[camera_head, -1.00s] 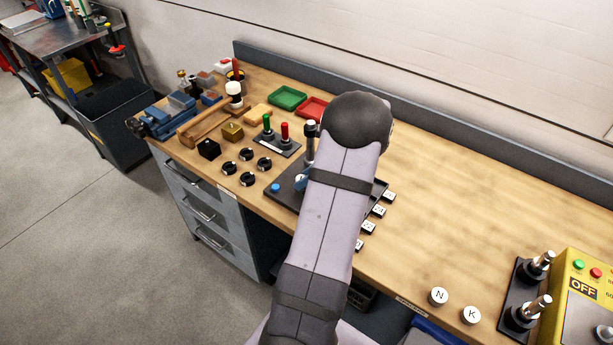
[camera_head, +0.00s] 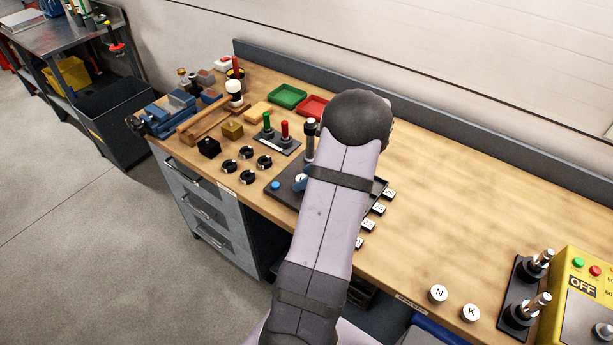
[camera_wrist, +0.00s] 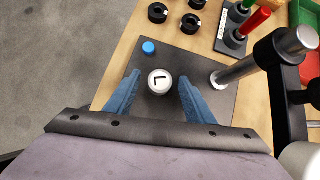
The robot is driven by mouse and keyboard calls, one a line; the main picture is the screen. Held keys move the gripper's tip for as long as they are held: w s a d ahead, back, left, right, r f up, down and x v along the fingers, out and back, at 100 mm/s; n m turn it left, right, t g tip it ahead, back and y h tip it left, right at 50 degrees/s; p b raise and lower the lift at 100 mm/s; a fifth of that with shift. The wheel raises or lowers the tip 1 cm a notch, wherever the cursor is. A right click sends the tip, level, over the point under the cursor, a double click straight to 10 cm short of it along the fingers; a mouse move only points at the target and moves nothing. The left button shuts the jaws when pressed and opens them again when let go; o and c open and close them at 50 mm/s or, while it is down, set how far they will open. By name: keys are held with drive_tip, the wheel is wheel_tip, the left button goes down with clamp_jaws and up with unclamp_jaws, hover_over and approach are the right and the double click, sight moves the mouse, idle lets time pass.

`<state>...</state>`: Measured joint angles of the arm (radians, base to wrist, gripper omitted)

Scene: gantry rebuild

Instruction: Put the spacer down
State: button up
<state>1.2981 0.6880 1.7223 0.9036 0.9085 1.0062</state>
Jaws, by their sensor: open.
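The spacer (camera_wrist: 160,81) is a round white piece marked L. In the wrist view it stands upright on the dark base plate (camera_wrist: 165,48) of the press-like fixture. My gripper (camera_wrist: 159,77) is open, with one blue finger on each side of the spacer and a gap showing at both sides. In the head view a bit of the spacer (camera_head: 299,179) shows beside a blue finger. My arm hides much of the plate there.
A steel post (camera_wrist: 262,64) rises from the plate close to the right finger. A blue button (camera_wrist: 149,47) sits near the plate's edge. Black rings (camera_head: 247,177) lie to the left. White spacers N (camera_head: 438,293) and K (camera_head: 470,313) stand at the right.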

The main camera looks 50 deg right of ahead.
drive_tip(key=b+v, duration=0.2)
drive_tip(key=v, duration=1)
drive_tip(key=w+a+f+n+g+y, duration=0.1)
drive_tip(key=w+a+n+g, duration=0.15)
drive_tip(key=a+n, duration=0.4)
drive_tip(key=w+a+f+n+g, duration=0.1)
drive_tip(key=w+a+f+n, duration=0.2)
drive_tip(key=a, duration=0.6)
drive_tip(key=w+a+n+g+y, duration=0.1)
drive_tip(key=w+a+n+g, duration=0.1)
drive_tip(key=w+a+n, duration=0.4)
drive_tip(key=s+a+f+n+g+h, duration=0.1)
drive_tip(key=s+a+n, duration=0.3)
drive_tip(key=a+n, duration=0.5)
drive_tip(key=s+a+f+n+g+h, duration=0.1)
drive_tip(key=s+a+f+n+h, duration=0.1)
drive_tip(key=s+a+n, duration=0.3)
drive_tip(key=a+f+n, duration=0.1)
drive_tip(key=a+n, duration=0.3)
drive_tip(key=a, duration=0.1)
drive_tip(key=shift+s+a+f, duration=0.2)
drive_tip(key=shift+s+a, duration=0.1)
